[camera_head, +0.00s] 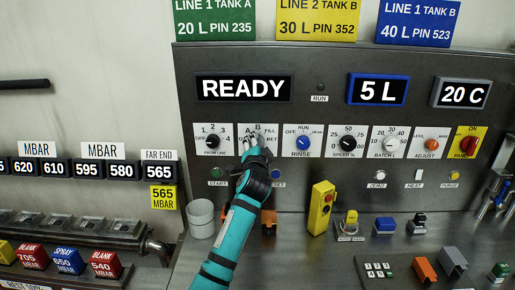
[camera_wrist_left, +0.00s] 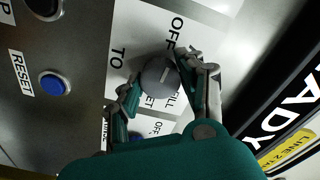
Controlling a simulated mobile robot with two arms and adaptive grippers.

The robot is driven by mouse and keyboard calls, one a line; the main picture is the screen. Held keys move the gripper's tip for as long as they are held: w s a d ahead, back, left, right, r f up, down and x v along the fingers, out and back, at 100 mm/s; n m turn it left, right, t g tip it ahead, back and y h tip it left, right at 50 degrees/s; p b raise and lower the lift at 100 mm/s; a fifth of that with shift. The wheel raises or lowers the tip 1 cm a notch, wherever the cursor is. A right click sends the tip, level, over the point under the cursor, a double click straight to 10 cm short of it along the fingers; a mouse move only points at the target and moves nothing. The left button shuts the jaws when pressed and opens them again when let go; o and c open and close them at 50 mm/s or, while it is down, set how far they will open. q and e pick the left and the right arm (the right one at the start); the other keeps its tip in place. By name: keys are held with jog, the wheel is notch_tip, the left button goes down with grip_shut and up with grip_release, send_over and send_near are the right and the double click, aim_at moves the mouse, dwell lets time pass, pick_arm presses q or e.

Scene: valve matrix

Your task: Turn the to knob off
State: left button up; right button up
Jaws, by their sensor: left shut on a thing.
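The TO knob (camera_wrist_left: 159,78) is a round grey knob on a white plate in the left wrist view. A "TO" label is beside it, and "OFF" and "FILL" are printed around it. A pale pointer line shows on its face, but I cannot tell exactly which label it points at. My left gripper (camera_wrist_left: 164,75) has a finger on either side of the knob and is shut on it. In the head view my left gripper (camera_head: 252,143) reaches up to the plate and hides most of the knob. My right gripper is not in view.
The READY display (camera_head: 243,88) is above. A blue reset button (camera_wrist_left: 54,83) and a white cup (camera_head: 202,218) are nearby.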

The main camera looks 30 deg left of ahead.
pick_arm(q)
jog(key=shift+f+n, duration=0.1)
jog(key=shift+n, duration=0.4)
jog(key=o, duration=1.1)
jog(key=shift+o, duration=0.4)
jog(key=v, duration=1.2)
jog(key=shift+s, duration=0.1)
